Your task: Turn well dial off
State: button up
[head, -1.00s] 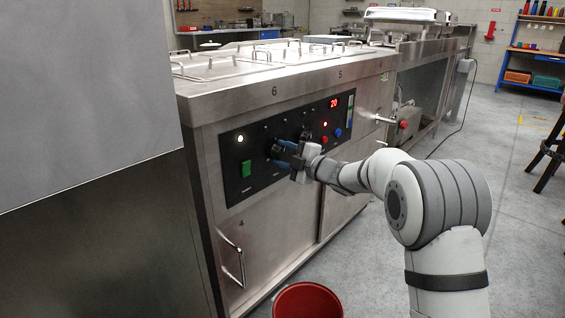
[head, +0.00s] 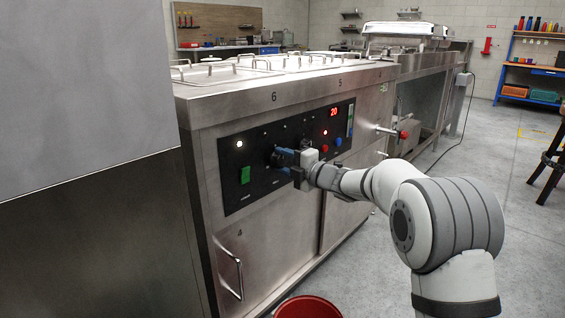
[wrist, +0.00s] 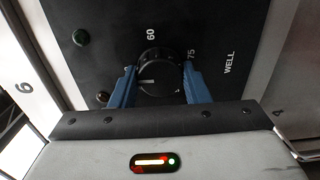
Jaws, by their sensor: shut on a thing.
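The well dial (wrist: 160,66) is a round black knob with a white pointer line, on a black panel marked 60, 75 and WELL in the wrist view. My gripper (wrist: 158,88) has blue fingers, one on each side of the dial, and is shut on it. The pointer line lies toward the left in the wrist view. In the head view my gripper (head: 283,157) is at the control panel (head: 236,190) and mostly hides the dial.
A green switch (head: 245,175) and a lit white lamp (head: 239,144) are left of my gripper. A red display (head: 333,112) reads 20. A door handle (head: 232,262) juts out below. A red bucket (head: 308,308) stands on the floor in front.

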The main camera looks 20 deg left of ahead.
jog(key=shift+w+d, duration=0.15)
jog(key=shift+d, duration=0.05)
jog(key=o, duration=0.7)
jog(key=shift+c, duration=0.2)
jog(key=o, duration=0.3)
jog(key=shift+a, duration=0.1)
jog(key=p+v, duration=0.2)
jog(key=v, duration=0.5)
jog(key=shift+s+d, duration=0.2)
jog(key=shift+d, duration=0.15)
